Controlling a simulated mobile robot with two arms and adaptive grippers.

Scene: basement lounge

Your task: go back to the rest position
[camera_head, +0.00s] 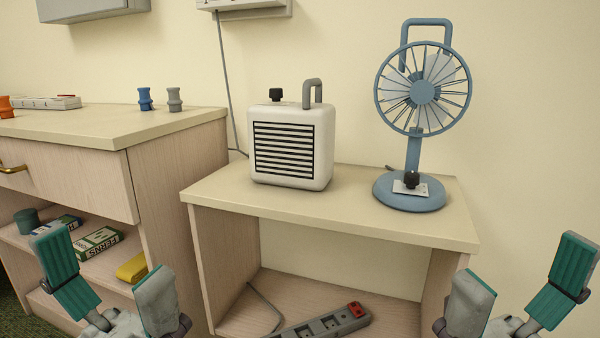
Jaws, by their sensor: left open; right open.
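My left gripper (108,287) is at the lower left of the head view, its two fingers spread apart with nothing between them. My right gripper (518,284) is at the lower right, also spread open and empty. Both are in the foreground, in front of the furniture, and I see no contact with any object. The lower parts of both grippers run out of the frame at the bottom.
A low wooden table (238,196) carries a white heater (318,145) and a blue fan (413,150). A power strip (330,324) lies on its lower shelf.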

